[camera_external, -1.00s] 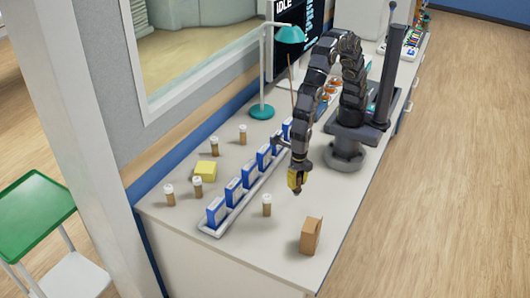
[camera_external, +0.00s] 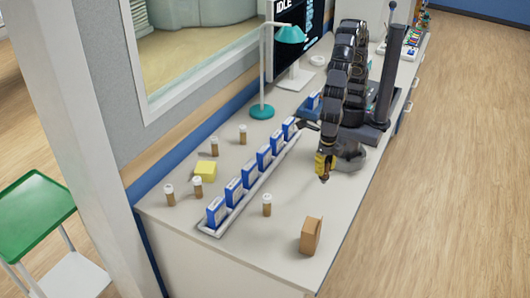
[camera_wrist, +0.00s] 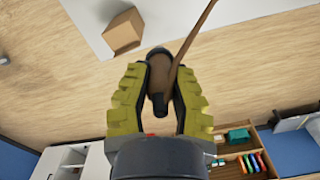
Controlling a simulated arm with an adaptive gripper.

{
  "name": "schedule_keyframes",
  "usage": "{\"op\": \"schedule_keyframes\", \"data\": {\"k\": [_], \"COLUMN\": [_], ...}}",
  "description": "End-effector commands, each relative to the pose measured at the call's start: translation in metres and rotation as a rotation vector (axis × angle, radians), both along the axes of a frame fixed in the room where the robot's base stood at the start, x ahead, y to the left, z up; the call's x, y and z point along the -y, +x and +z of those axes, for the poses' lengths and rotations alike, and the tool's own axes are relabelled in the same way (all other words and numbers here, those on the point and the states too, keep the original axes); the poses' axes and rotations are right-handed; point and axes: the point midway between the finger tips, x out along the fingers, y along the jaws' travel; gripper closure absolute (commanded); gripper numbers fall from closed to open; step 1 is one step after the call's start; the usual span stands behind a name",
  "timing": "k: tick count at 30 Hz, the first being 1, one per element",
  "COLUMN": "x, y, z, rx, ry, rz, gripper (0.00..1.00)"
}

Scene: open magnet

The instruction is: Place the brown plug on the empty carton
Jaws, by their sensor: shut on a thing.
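A brown plug (camera_wrist: 159,72) with a thin brown cord or stalk is held between the yellow fingers of my gripper (camera_wrist: 158,68) in the wrist view. In the external view my gripper (camera_external: 324,178) points down over the counter's right side, close to my base. The plug is too small to make out there. A brown carton (camera_external: 311,236) stands on the counter near its front end, apart from my gripper and nearer the camera. It also shows in the wrist view (camera_wrist: 122,32), at the upper left beyond the fingers. The inside of the carton cannot be seen.
A tray (camera_external: 210,230) with a row of blue boxes (camera_external: 234,190) runs along the counter. Several brown bottles (camera_external: 267,205), a yellow block (camera_external: 205,170) and a teal lamp (camera_external: 262,111) stand around it. Counter between my gripper and the carton is clear.

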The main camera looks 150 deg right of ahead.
Motion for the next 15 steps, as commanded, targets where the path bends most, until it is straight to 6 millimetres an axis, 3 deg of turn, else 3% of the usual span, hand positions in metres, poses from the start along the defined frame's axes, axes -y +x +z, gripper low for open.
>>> {"op": "schedule_keyframes", "data": {"k": [6, 10, 15], "x": [-0.004, -0.006, -0.007], "y": [0.042, 0.058, 0.072], "z": [-0.03, -0.051, -0.063], "rx": [-0.002, -0.002, 0.004], "ry": [0.0, 0.0, 0.0], "rz": [0.0, 0.001, 0.0], "gripper": [1.0, 1.0, 1.0]}}
